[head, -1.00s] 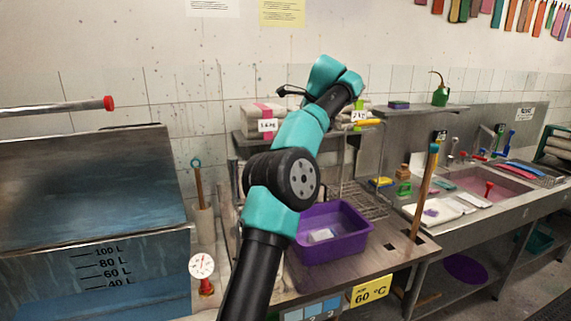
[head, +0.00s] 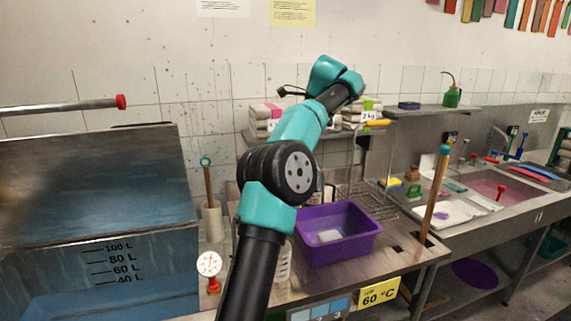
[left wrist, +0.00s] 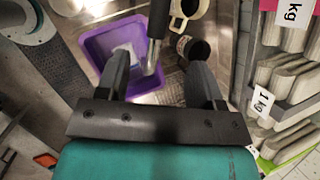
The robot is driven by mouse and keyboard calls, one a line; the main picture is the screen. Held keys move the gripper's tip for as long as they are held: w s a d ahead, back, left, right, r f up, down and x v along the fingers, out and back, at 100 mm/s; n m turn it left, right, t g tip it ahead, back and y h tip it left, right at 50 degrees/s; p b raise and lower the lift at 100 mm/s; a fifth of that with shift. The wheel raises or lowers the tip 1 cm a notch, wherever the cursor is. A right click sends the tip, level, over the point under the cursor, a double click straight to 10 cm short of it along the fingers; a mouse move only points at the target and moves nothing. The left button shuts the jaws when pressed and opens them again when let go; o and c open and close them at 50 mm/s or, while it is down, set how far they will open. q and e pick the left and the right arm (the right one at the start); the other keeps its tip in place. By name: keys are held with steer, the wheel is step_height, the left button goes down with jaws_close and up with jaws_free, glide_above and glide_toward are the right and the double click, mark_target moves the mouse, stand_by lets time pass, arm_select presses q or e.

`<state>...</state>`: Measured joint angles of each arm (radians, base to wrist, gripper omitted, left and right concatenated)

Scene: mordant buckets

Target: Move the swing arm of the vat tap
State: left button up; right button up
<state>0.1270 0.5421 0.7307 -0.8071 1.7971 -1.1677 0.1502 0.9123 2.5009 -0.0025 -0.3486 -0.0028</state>
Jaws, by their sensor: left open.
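The vat (head: 60,262), steel with litre marks, stands at the left of the head view. A steel pipe with a red end cap (head: 121,102) reaches in above it from the left edge; it looks like the swing arm (head: 60,108) of the tap, whose base is out of view. My left arm rises through the middle of the head view, well to the right of the pipe. In the left wrist view my left gripper (left wrist: 158,72) is open, with nothing seen held. A dark-handled metal rod (left wrist: 152,50) shows between the fingers; its distance is unclear. My right gripper is not in view.
A purple tub (head: 340,240) stands on the bench (head: 410,255), below my arm. Behind is a shelf (head: 350,130) with wrapped packs. A wooden-handled stick (head: 434,195) stands at the bench's right end. A dial gauge (head: 209,263) stands beside the vat.

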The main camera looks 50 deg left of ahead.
arm_select(q)
steer(key=x, duration=1.5)
steer(key=shift+c, duration=0.2)
jaws_close()
